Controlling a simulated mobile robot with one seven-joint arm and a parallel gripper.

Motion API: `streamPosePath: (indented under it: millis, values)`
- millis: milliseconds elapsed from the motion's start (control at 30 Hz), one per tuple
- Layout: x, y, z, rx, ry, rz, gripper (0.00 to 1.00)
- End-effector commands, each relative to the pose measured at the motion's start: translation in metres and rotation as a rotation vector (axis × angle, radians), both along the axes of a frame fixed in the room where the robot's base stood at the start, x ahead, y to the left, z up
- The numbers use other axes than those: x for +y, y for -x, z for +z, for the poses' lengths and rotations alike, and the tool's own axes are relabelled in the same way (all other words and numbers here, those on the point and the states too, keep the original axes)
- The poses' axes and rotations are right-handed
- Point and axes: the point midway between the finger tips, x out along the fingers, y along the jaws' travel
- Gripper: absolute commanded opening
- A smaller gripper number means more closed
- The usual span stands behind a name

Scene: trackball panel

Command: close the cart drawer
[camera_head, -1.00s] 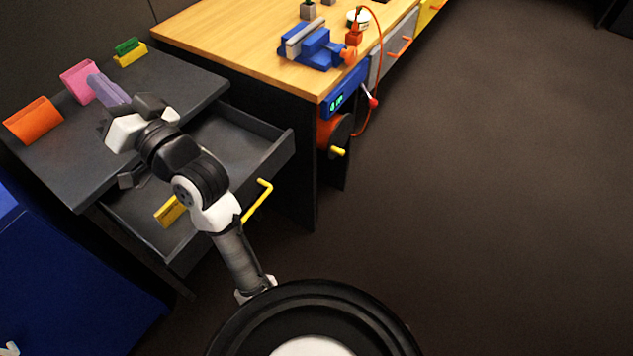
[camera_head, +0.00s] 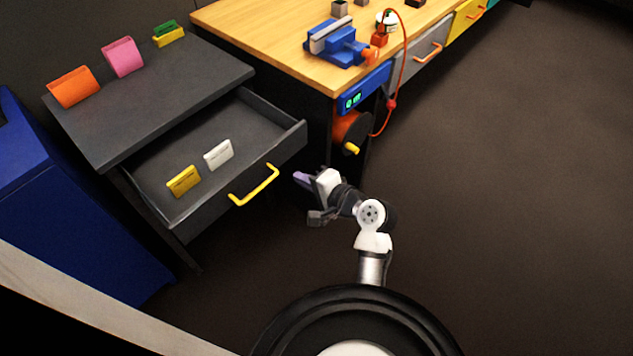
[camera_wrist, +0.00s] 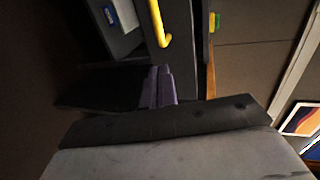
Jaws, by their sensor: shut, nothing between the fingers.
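The dark grey cart (camera_head: 150,95) stands at the left in the head view, with its drawer (camera_head: 213,208) pulled out. A yellow handle (camera_head: 254,186) is on the drawer front. A yellow block (camera_head: 184,181) and a white block (camera_head: 218,154) are inside the drawer. My gripper (camera_head: 301,178), with purple fingers, is shut and empty. It is in front of the drawer, to the right of the handle and apart from it. In the wrist view the fingers (camera_wrist: 159,86) are together, and the yellow handle (camera_wrist: 159,25) is beyond them.
Orange (camera_head: 73,87), pink (camera_head: 122,57) and green-yellow (camera_head: 168,34) items stand on the cart top. A wooden workbench (camera_head: 275,45) with a blue vise (camera_head: 336,43) is behind my gripper. A blue cabinet (camera_head: 70,225) stands left. The floor at right is clear.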

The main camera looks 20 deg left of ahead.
Motion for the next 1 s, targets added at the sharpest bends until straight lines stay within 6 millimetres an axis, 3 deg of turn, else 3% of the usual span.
streamPosePath:
  millis: [200, 400, 1000]
  values:
    - [0.041, -0.016, -0.008, -0.001, -0.001, 0.004, 0.00]
    - [0.063, -0.026, -0.009, -0.003, -0.001, 0.001, 0.00]
    - [0.072, -0.030, -0.010, -0.002, 0.000, 0.000, 0.00]
